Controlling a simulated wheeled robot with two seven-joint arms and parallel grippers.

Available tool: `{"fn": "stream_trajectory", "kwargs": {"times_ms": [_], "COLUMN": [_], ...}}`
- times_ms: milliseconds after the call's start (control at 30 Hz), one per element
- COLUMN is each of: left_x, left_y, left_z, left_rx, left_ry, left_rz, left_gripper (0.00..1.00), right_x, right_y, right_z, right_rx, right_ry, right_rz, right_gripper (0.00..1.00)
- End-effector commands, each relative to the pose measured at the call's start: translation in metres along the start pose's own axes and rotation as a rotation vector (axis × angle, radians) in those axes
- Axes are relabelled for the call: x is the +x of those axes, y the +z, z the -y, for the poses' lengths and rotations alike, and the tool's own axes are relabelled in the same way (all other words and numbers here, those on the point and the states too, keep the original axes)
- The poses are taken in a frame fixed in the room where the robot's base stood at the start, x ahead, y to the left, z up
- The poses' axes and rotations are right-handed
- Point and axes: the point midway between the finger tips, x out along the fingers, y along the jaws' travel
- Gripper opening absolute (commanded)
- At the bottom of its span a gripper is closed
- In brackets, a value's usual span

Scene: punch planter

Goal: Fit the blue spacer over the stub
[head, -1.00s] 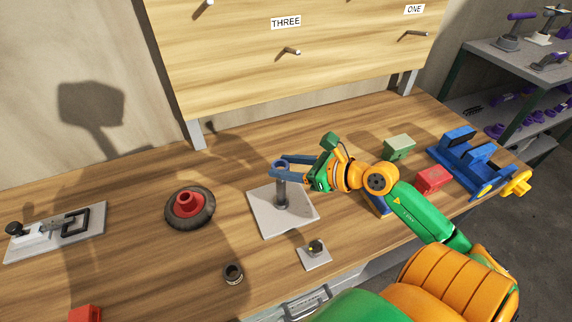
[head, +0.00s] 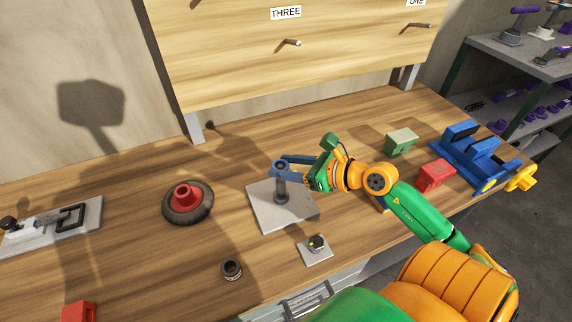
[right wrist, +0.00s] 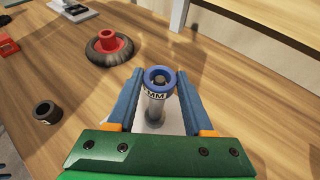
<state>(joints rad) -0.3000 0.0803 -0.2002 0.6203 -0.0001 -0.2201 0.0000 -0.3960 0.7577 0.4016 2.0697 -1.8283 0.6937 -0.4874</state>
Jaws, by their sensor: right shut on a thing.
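The blue spacer (right wrist: 160,74) is a short ring with a white band lettered "MM" on its side. My right gripper (right wrist: 160,82) is shut on it, one blue finger on each side. The stub (head: 282,188) is a grey upright post on a square grey plate (head: 262,217). In the head view the spacer (head: 280,165) is at the top of the stub. In the right wrist view the post (right wrist: 154,110) shows below the ring, and something grey shows in its hole. I cannot tell whether the ring is around the post's tip or just above it. My left gripper is not in view.
A black wheel with a red hub (head: 187,203) lies left of the plate. A dark ring (head: 232,270) and a small plate with a black knob (head: 317,248) are in front. Green (head: 400,142) and red (head: 436,175) blocks and a blue vise (head: 482,155) stand right.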

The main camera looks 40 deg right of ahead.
Motion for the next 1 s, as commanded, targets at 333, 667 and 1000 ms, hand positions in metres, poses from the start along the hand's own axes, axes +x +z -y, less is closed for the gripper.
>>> {"fn": "stream_trajectory", "kwargs": {"times_ms": [333,667,1000], "left_x": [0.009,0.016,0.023], "left_y": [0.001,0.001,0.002], "left_z": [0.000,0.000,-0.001], "left_rx": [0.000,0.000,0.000], "left_ry": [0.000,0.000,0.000], "left_rz": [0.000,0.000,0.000], "left_gripper": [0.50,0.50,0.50], "right_x": [0.004,0.007,0.010], "right_y": [-0.009,-0.017,-0.025], "right_z": [0.000,0.000,0.000], "right_rx": [0.000,0.000,0.000], "right_ry": [0.000,0.000,0.000], "right_rz": [0.001,0.001,0.001], "right_gripper": [0.00,0.00,0.00]}}
